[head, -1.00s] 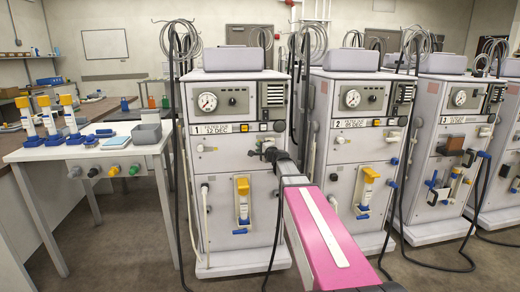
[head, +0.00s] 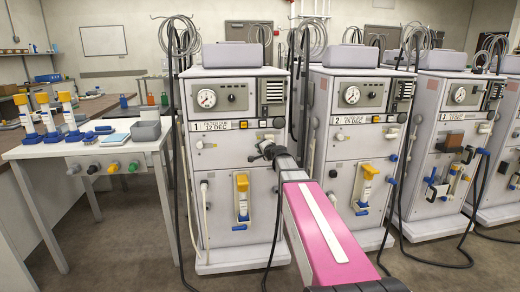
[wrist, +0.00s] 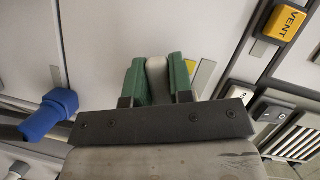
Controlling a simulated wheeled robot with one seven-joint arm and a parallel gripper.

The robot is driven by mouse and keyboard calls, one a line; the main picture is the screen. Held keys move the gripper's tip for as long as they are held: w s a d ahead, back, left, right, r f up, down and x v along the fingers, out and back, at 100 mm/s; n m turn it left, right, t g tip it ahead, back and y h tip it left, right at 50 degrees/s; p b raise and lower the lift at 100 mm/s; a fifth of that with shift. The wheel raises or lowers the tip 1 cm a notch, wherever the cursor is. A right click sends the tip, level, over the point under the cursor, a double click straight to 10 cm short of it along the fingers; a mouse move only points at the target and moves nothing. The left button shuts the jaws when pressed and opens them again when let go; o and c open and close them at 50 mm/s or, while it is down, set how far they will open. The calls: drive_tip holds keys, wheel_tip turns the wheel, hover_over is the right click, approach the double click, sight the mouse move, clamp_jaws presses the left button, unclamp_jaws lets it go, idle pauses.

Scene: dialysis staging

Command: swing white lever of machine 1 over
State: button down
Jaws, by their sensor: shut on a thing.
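Machine 1 (head: 228,168) is the tall white cabinet left of centre in the head view, with a "1" label on its front. My gripper (head: 262,153) is at the upper right of its front panel. In the wrist view my gripper (wrist: 158,82) has its green fingers shut on the pale white lever (wrist: 156,68), whose rounded end shows between them. The finger pads cover the lever's sides, and my gripper body hides its lower part. In the head view my gripper and arm hide the lever.
A yellow VENT button (wrist: 286,22) is at the right in the wrist view, and a blue fitting (wrist: 60,106) is at the left. Machine 2 (head: 345,140) stands close on the right. A white table (head: 88,146) with bottles is on the left.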

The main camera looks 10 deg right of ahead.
drive_tip(key=c, duration=1)
unclamp_jaws()
drive_tip(key=shift+s, duration=0.15)
drive_tip(key=v, duration=1)
drive_tip(key=shift+s+d, duration=0.2)
drive_tip(key=shift+s, duration=0.1)
